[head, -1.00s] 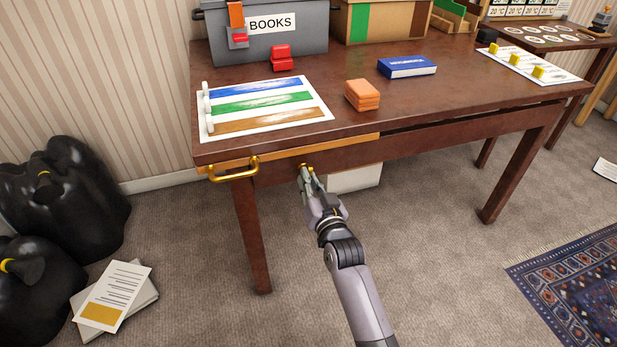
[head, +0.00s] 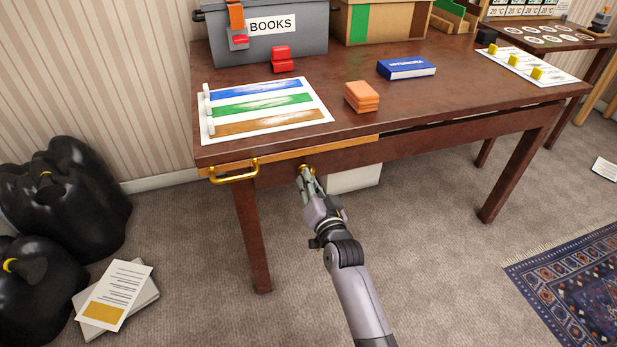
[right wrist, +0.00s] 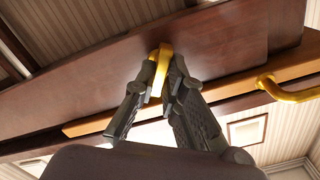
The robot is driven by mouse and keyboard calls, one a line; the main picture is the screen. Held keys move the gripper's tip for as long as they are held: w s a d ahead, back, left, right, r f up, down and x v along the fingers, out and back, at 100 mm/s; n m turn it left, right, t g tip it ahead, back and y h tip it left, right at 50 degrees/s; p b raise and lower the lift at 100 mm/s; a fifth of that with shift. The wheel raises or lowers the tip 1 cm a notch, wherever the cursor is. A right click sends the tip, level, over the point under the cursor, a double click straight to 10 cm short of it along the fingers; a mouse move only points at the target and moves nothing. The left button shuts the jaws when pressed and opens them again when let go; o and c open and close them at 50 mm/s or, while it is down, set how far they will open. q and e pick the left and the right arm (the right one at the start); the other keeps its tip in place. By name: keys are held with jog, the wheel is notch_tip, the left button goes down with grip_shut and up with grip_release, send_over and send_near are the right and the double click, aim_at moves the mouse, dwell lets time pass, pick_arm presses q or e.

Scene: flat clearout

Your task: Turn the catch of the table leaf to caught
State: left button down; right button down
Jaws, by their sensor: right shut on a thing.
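The catch is a small brass piece on the front apron of the brown table (head: 470,95). It shows as a yellow tab (right wrist: 160,62) in the right wrist view. My right gripper (head: 306,172) is shut on it, with one finger on each side of the tab in the right wrist view (right wrist: 162,80). The fingers partly hide the catch. The table leaf's light wooden edge (head: 320,152) runs along the table front, with a brass handle (head: 234,172) at its left end. The handle also shows in the right wrist view (right wrist: 290,92). My left gripper is not in view.
On the table are a striped sheet (head: 262,108), orange blocks (head: 362,97), a blue book (head: 406,68), a red block (head: 283,60) and a grey BOOKS bin (head: 265,40). Black bags (head: 65,200) and papers (head: 115,295) lie on the floor at left. The floor in front is clear.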

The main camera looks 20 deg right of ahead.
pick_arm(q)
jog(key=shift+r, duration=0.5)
pick_arm(e)
jog(key=shift+m, duration=1.3)
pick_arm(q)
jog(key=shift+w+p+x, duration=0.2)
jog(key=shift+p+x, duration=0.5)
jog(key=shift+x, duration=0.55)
pick_arm(e)
jog(key=m, duration=0.4)
jog(key=shift+m, duration=0.3)
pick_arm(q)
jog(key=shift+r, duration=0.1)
